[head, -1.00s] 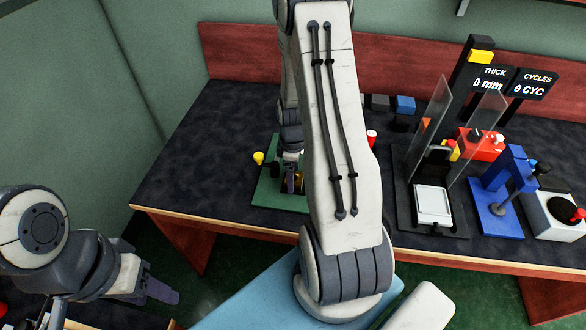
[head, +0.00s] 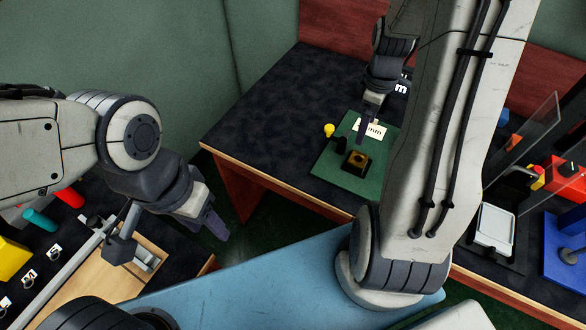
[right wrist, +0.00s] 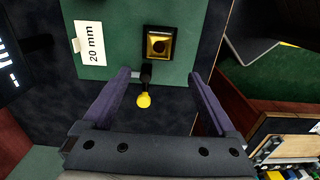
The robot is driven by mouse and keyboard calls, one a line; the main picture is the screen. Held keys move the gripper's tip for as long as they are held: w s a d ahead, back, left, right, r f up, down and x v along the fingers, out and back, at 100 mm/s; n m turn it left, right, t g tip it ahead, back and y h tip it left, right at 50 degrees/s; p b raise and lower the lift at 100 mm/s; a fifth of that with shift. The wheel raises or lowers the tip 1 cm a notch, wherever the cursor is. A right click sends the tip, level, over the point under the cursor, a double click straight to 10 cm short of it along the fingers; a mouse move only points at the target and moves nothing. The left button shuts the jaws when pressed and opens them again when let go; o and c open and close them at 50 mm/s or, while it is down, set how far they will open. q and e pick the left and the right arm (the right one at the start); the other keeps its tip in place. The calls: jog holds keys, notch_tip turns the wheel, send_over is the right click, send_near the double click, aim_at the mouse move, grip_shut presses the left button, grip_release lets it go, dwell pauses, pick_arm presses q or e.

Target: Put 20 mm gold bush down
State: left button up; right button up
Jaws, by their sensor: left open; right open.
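The gold bush (right wrist: 158,45) sits in a square black holder (right wrist: 147,57) on a green board (right wrist: 185,70), next to a white "20 mm" label (right wrist: 91,44). The head view also shows the gold bush (head: 356,158) in the holder on the board (head: 327,165). My right gripper (right wrist: 169,76) is open and empty. Its two purple fingers are spread apart over the board, clear of the bush; in the head view it hangs behind the holder, partly covering the label. My left gripper (head: 217,230) is empty and open, away at the lower left of the head view.
A yellow knob (head: 329,130) on a black stem (right wrist: 147,76) stands beside the holder. My right arm blocks part of the table. A wooden tray (head: 100,275) lies at lower left. The dark table (head: 262,125) left of the board is bare.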

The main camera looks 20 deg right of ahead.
jog(key=s+a+r, duration=0.1)
jog(key=a+r, duration=0.2)
jog(key=a, duration=0.6)
jog(key=s+a+r, duration=0.1)
jog(key=a+r, duration=0.1)
jog(key=a, duration=0.7)
jog(key=s+a+r+y, duration=0.1)
jog(key=s+a+r, duration=0.2)
jog(key=s+a, duration=0.9)
jog(key=s, duration=0.2)
jog(key=shift+s+r+m, duration=0.3)
jog(key=shift+s+m, duration=0.1)
jog(key=shift+a+r, duration=0.1)
jog(key=shift+r+p, duration=0.55)
jog(key=shift+p, duration=0.1)
